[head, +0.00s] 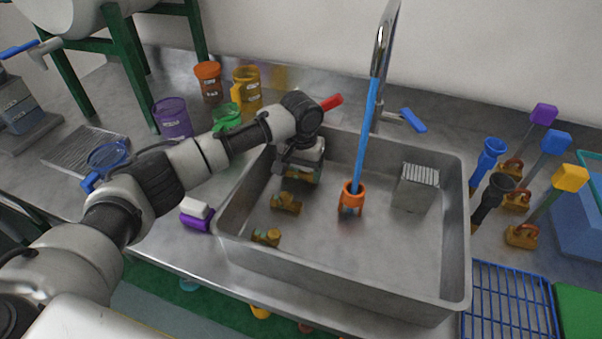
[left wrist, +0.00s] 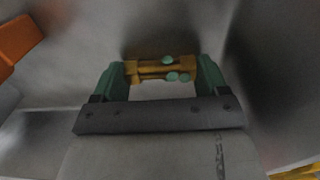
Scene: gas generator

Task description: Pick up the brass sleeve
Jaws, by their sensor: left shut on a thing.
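A brass sleeve (left wrist: 148,70) with pale green spots lies between the green fingers of my left gripper (left wrist: 160,78) in the left wrist view. The fingers touch its two ends. In the head view my left gripper (head: 300,176) reaches down into the back left of the metal sink (head: 380,270), and its body hides most of the sleeve. Two more brass pieces lie on the sink floor: one in front of the gripper (head: 286,202) and one nearer the front left (head: 266,236). My right gripper is not in view.
An orange holder (head: 351,198) stands under the blue stream (head: 366,130) from the faucet (head: 384,40). A grey block (head: 414,190) stands at the sink's right. Cups, including a purple one (head: 173,118), stand left of the sink. The sink's front right floor is clear.

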